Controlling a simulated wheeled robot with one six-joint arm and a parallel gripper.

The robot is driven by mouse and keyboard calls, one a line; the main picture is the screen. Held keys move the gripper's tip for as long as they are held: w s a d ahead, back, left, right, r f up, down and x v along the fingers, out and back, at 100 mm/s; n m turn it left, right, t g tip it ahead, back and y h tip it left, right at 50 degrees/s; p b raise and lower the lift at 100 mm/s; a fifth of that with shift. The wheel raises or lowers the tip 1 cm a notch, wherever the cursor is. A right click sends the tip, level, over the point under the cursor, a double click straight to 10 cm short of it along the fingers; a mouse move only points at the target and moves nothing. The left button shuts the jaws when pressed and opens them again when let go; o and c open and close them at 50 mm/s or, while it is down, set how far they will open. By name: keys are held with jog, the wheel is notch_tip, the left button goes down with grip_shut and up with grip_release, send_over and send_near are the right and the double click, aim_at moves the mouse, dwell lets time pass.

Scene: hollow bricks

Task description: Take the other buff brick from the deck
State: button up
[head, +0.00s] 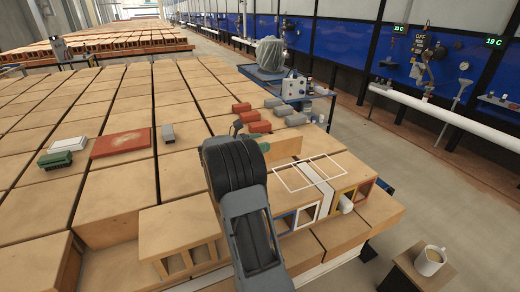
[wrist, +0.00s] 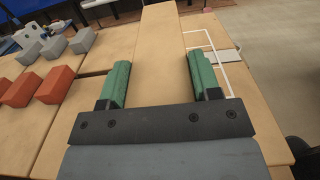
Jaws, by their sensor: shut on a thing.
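A buff brick (wrist: 160,50) stands between the green finger pads of my gripper (wrist: 159,85) in the wrist view and reaches forward from them. It also shows in the head view as an upright buff slab (head: 286,148), just beyond my dark wrist. My gripper (head: 264,147) is shut on it, partly hidden by my own arm. Whether the brick touches the deck (head: 105,205) is hard to tell. A white rectangle outline (head: 290,189) is marked on the deck at the right of the brick.
Red bricks (head: 258,127) and grey bricks (head: 296,120) lie beyond my gripper. A mug (head: 429,261) stands on a stool at the lower right.

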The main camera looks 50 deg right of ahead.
jog(key=s+a+r, duration=0.4)
jog(key=a+r, duration=0.1)
jog(key=a, duration=0.3)
jog(key=shift+s, duration=0.2)
